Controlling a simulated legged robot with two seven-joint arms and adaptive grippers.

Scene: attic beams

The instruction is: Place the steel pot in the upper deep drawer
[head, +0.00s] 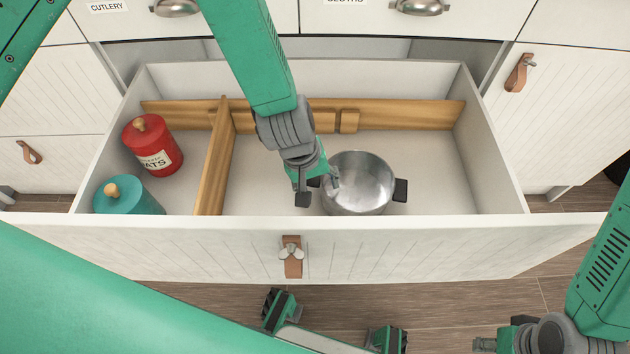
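The steel pot (366,188) stands upright in the large right compartment of the pulled-out deep drawer (440,248). It has dark side handles, and the front panel's top edge hides its lowest part. My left gripper (318,190) is at the pot's left side, fingers apart. One finger is left of the left handle and the other is at the rim. The gap looks wide, so it appears open around the handle side. My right gripper (488,343) is low at the right, away from the drawer and partly cut off by the frame edge; its finger opening is unclear.
A wooden divider (214,160) separates the left compartment, which holds a red canister (153,146) and a teal canister (128,197). A wooden strip (410,115) runs along the back. Drawer floor right of the pot is bare. Closed drawers lie above, with cabinet doors at both sides.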

